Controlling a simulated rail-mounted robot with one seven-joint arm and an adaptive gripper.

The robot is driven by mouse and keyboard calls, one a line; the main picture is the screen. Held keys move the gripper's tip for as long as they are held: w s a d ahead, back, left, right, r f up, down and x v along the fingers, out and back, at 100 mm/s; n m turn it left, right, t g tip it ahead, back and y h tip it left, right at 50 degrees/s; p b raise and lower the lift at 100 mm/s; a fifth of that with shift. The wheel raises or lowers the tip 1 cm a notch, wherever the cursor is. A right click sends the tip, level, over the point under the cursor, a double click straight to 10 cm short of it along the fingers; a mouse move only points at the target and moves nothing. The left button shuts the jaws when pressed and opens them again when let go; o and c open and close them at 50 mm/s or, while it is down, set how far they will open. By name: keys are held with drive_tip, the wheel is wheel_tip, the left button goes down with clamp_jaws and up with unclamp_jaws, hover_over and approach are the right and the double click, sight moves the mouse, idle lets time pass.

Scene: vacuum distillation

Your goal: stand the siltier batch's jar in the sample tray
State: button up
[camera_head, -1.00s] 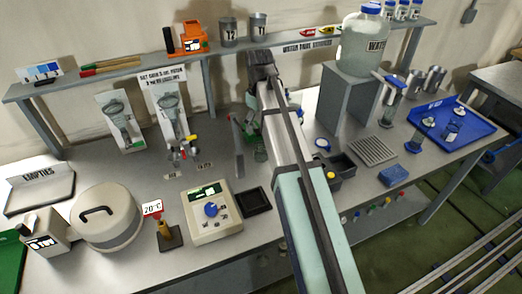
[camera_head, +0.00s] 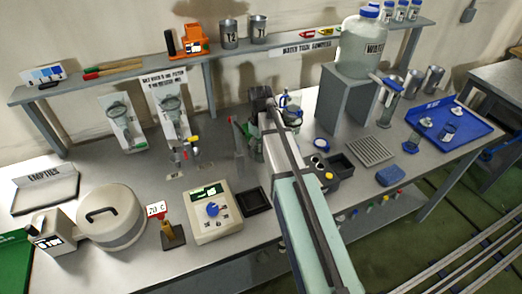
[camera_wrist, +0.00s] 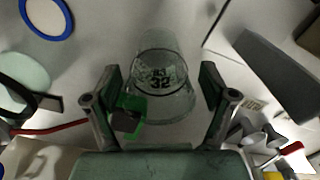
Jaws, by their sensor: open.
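My gripper (camera_wrist: 160,90) is open in the wrist view, one finger on each side of a clear glass jar (camera_wrist: 160,68). The jar has dark printing that seems to end in "32"; I see no clear contact with the fingers. Its silt content cannot be judged here. In the head view my arm largely hides the gripper, and a glass vessel with blue on it (camera_head: 290,112) shows just behind the arm. A blue tray (camera_head: 476,127) with a white label, perhaps the sample tray, stands at the right of the bench with small glass pieces in it.
A grey stand (camera_head: 345,100) bears a large water jug (camera_head: 363,45) right of my arm. A grey rack (camera_head: 371,151), a dark box (camera_head: 340,164) and a blue block (camera_head: 390,176) lie between arm and tray. A balance-like device (camera_head: 215,212) and a round pot (camera_head: 110,217) stand left.

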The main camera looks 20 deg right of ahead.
drive_tip(key=shift+d+f+p, duration=0.1)
drive_tip(key=shift+f+p, duration=0.25)
drive_tip(key=shift+f, duration=1.1)
drive_tip(key=shift+c, duration=0.3)
drive_tip(key=c, duration=1.1)
drive_tip(key=shift+r, duration=0.1)
wheel_tip(320, 180, up, 19)
drive_tip(key=b, duration=0.4)
drive_tip(key=shift+r, duration=0.15)
drive_tip(key=s+a+f+m, duration=0.2)
drive_tip(key=f+m, duration=0.4)
drive_tip(key=f, duration=0.3)
drive_tip(key=shift+a, duration=0.7)
